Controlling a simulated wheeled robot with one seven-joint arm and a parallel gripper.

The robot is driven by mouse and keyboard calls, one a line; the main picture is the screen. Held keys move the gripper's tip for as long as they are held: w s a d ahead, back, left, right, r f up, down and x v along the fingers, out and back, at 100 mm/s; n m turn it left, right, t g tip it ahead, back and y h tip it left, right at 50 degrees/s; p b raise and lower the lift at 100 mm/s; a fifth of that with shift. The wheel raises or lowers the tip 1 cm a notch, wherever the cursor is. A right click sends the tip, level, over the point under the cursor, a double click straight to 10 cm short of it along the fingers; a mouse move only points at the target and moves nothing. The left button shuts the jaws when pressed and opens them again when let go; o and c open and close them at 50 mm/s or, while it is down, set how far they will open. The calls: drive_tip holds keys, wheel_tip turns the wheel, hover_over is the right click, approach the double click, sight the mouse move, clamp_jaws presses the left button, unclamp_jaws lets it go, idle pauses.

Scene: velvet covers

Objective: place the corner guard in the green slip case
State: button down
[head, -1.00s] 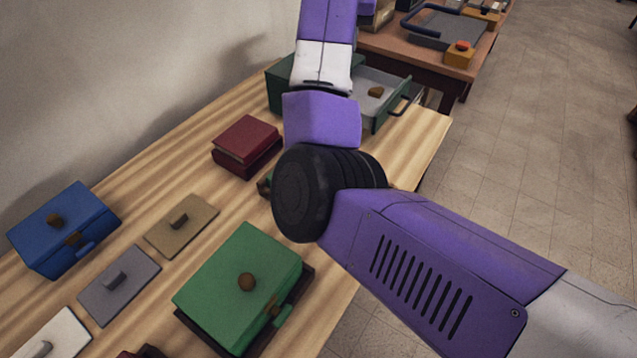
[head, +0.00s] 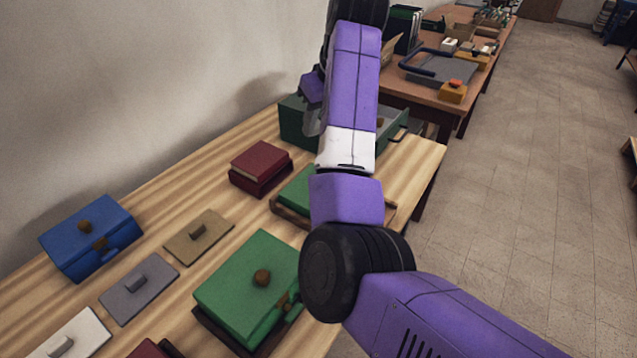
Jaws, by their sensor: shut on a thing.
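A green case (head: 245,285) with a brown knob on top and a clasp on its front sits on a dark base at the front of the table. A second green piece (head: 295,188) lies farther back in a brown tray, partly hidden by my arm. I cannot tell which is the slip case. I cannot make out the corner guard. Part of what looks like my gripper's body (head: 312,90) shows left of my forearm, before the dark green chest. Its fingers and anything between them are hidden.
The dark green chest (head: 296,122) has its drawer (head: 392,138) pulled out, with a small brown piece inside. Dark red box (head: 260,165), blue box (head: 92,238), and tan (head: 198,236), grey (head: 138,288) and white (head: 68,338) plates stand left. A second table lies beyond.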

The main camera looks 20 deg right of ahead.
wheel_tip(320, 180, down, 16)
drive_tip(key=shift+f, duration=0.25)
drive_tip(key=shift+f, duration=0.15)
idle(0.3)
drive_tip(key=c, duration=0.9)
unclamp_jaws()
drive_tip(key=shift+c, duration=0.2)
drive_tip(key=v, duration=1.2)
drive_tip(key=shift+r, duration=0.2)
